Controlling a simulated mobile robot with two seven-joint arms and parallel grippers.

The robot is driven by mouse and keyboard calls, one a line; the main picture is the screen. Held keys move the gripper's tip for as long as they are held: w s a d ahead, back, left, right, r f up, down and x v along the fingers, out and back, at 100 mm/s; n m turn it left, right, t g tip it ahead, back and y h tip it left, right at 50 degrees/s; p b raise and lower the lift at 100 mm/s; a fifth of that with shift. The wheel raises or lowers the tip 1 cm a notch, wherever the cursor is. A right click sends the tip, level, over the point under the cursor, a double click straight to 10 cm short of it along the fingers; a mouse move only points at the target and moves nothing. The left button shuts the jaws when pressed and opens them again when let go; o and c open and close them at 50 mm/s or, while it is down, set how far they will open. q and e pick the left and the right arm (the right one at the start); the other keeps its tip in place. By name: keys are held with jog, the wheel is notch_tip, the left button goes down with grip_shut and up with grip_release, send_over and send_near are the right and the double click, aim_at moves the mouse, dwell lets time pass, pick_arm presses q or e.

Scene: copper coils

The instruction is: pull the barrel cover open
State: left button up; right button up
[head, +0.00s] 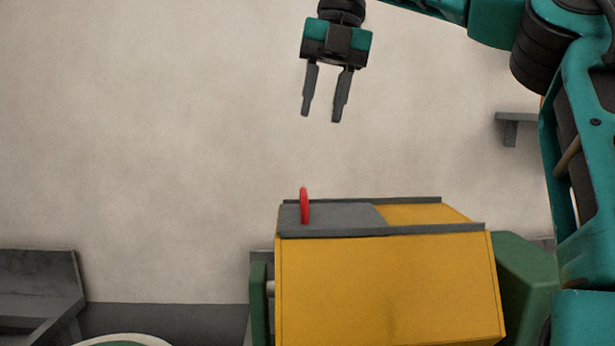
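The yellow barrel housing (390,290) stands at the lower middle of the head view. On its top a grey sliding cover (345,215) lies between two dark rails, over the left part of the top. A red handle (305,205) stands upright near the cover's left end. My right gripper (322,118) hangs above the housing, fingers pointing down and apart. It is open and empty, well clear of the red handle. My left gripper is not in view.
A green part (525,275) adjoins the housing's right side, and a narrow green part (258,305) its left. A grey bench-like structure (40,290) is at the lower left. A small grey wall bracket (515,120) is at right. The space between gripper and handle is clear.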

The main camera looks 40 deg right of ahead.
aim_at(305, 192)
jog(key=f, duration=0.4)
jog(key=w+a+f, duration=0.1)
jog(key=f, duration=0.3)
jog(key=a+f, duration=0.1)
jog(key=f, duration=0.2)
jog(key=shift+w+f, duration=0.2)
jog(key=shift+f, duration=0.2)
grip_shut()
dwell(0.9)
